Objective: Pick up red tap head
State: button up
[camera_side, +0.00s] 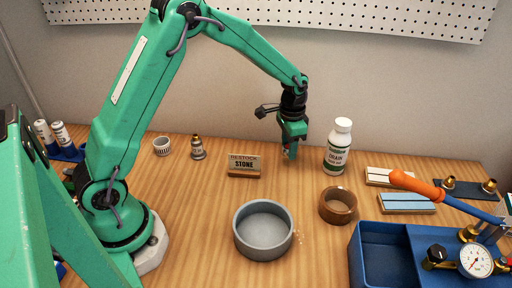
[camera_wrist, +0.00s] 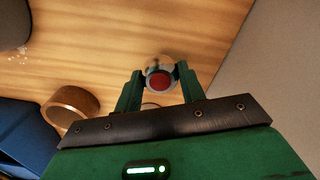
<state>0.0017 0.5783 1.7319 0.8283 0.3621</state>
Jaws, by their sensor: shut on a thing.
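The red tap head (camera_wrist: 159,80) shows in the wrist view as a red disc with a pale metal rim, between the two green fingers of my gripper (camera_wrist: 158,88). The fingers are shut on it from both sides. In the side view my gripper (camera_side: 289,148) points down at the back of the bench, left of the white bottle. Only a small red bit of the tap head (camera_side: 287,153) shows there; the fingers hide the rest. I cannot tell whether it touches the bench.
A grey round bowl (camera_side: 263,250) and a brown ring (camera_side: 338,217) stand in front. A white bottle (camera_side: 340,150) stands close on the right, and a small sign block (camera_side: 244,171) on the left. A blue tray (camera_side: 408,228) with a gauge is at front right.

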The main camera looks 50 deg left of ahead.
jog(key=s+d+r, duration=0.6)
jog(key=d, duration=0.3)
jog(key=shift+d+r, duration=0.25)
jog(key=shift+d, duration=0.1)
jog(key=shift+d, duration=0.1)
